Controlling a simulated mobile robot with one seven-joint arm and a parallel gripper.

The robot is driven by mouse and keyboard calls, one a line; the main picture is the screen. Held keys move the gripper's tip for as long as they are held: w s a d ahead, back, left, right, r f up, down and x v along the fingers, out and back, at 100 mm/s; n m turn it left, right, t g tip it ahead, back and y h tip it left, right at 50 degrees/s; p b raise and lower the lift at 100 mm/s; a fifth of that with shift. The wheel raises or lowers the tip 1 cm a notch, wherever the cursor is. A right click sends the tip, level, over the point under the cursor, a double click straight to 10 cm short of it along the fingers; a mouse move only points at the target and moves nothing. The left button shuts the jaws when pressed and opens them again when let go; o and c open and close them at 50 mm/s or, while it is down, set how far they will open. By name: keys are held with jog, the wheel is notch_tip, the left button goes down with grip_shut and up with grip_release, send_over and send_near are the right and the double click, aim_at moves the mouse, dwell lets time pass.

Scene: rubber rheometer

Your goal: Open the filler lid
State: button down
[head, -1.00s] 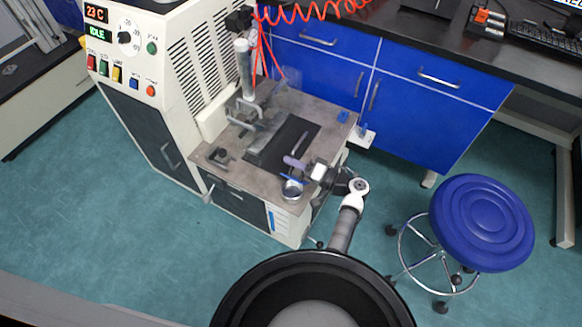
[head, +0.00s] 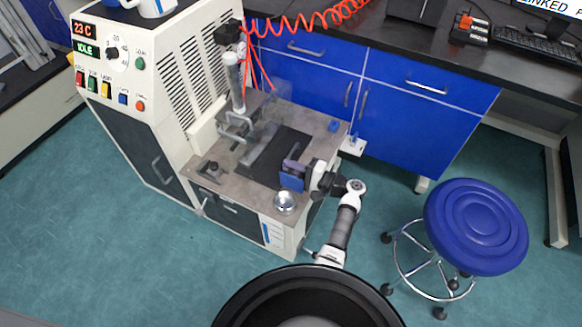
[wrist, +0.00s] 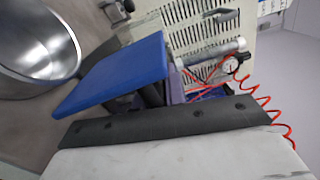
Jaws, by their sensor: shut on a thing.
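The filler lid appears to be the flat blue plate (head: 291,182) at the bench's front right corner. In the wrist view the blue plate (wrist: 118,74) is large, tilted, and close in front of my gripper. My gripper (head: 308,177) reaches in from the right and is shut on the plate. Its fingers are partly hidden behind the plate in the wrist view. A round metal cup (head: 284,203) stands just in front of the plate. Its open shiny inside (wrist: 38,45) shows in the wrist view. I cannot tell whether plate and cup are joined.
A purple part (head: 291,165) is beside the plate. The worktop (head: 225,180) holds a black mat and metal fixtures. The cream machine (head: 150,70) stands behind left, with a coiled red hose (head: 310,22) above. A blue stool (head: 475,225) stands right on open floor.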

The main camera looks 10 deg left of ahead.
dwell(0.3)
jog(key=c, duration=1.5)
grip_release()
jog(key=b+v, duration=0.2)
jog(key=v, duration=1.2)
